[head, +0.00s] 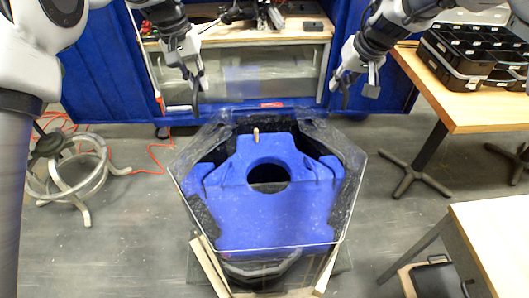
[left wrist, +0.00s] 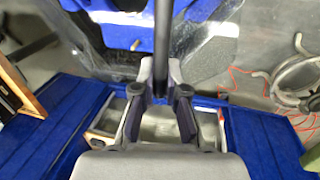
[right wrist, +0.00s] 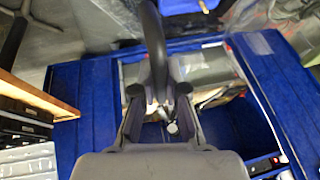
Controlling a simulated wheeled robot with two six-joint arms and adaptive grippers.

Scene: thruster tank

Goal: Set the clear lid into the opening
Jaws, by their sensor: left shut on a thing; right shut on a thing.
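The clear lid (head: 318,128) is see-through and faint, with a thin many-sided edge line, and it appears over the top of the dark-walled tank (head: 187,170). Whether it is seated or raised I cannot tell. A blue insert (head: 230,215) with a round hole shows through it. My left gripper (head: 195,88) is above the tank's far left side, shut on a slim dark bar (left wrist: 161,40). My right gripper (head: 348,86) is above the far right side, shut on a similar dark bar (right wrist: 153,35). Whether these bars join the lid is unclear.
A blue-framed bench (head: 290,35) with clutter stands behind the tank. A table (head: 440,85) with black organizer trays (head: 465,60) is at the right, another table (head: 500,230) at the near right. A stool base (head: 70,175) and orange cable (head: 155,155) lie left on the grey floor.

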